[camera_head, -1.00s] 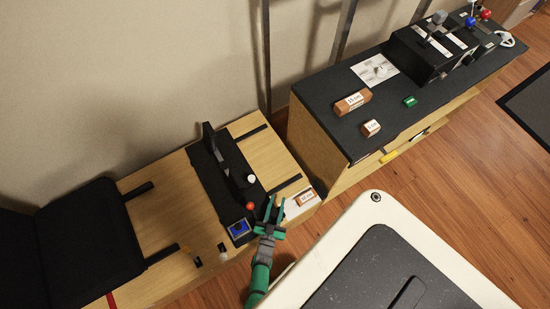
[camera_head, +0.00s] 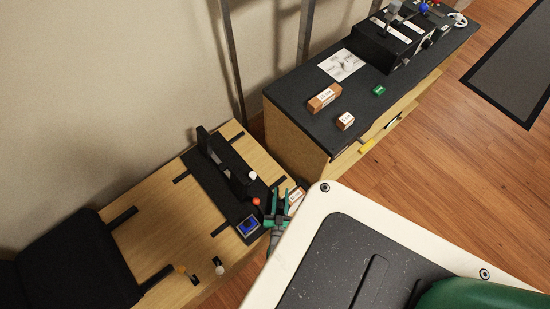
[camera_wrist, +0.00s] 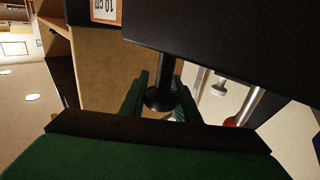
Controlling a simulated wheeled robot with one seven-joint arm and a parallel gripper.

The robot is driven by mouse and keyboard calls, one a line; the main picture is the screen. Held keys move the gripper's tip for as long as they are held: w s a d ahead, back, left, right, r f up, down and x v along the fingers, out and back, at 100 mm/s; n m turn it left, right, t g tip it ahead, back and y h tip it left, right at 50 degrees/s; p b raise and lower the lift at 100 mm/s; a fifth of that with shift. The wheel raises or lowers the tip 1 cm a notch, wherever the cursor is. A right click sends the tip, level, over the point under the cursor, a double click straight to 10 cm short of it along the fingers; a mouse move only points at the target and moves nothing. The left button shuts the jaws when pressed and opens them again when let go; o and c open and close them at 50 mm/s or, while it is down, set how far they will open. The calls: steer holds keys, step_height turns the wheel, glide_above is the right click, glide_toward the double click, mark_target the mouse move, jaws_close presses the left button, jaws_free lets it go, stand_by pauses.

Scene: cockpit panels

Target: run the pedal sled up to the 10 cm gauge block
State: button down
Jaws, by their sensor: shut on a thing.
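The pedal sled (camera_head: 222,185) is a black plate with upright black pedals, lying across the wooden platform (camera_head: 190,222). My gripper (camera_head: 279,198) is at the sled's right side, near its front end. In the wrist view my gripper (camera_wrist: 160,98) has its green fingers shut around a black post (camera_wrist: 164,82) below a black plate of the sled (camera_wrist: 215,38). The 10 cm gauge block (camera_head: 296,198) is just right of the sled, partly hidden by my gripper. It also shows in the wrist view (camera_wrist: 106,11), close to the plate's edge; I cannot tell whether they touch.
A black seat (camera_head: 75,262) stands at the left of the platform. A black-topped cabinet (camera_head: 300,112) at the right carries two other orange-brown blocks, a green block (camera_head: 379,90) and a lever box (camera_head: 386,42). Blue and red knobs are near the sled's front.

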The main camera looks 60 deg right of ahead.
steer(key=shift+d, duration=0.2)
steer(key=c, duration=1.4)
jaws_free()
steer(key=shift+o, duration=0.2)
steer(key=shift+a, duration=0.1)
steer(key=v, duration=1)
steer(key=shift+s+a, duration=0.25)
steer(key=shift+a, duration=0.05)
steer(key=shift+w+a, duration=0.1)
steer(key=shift+w, duration=0.05)
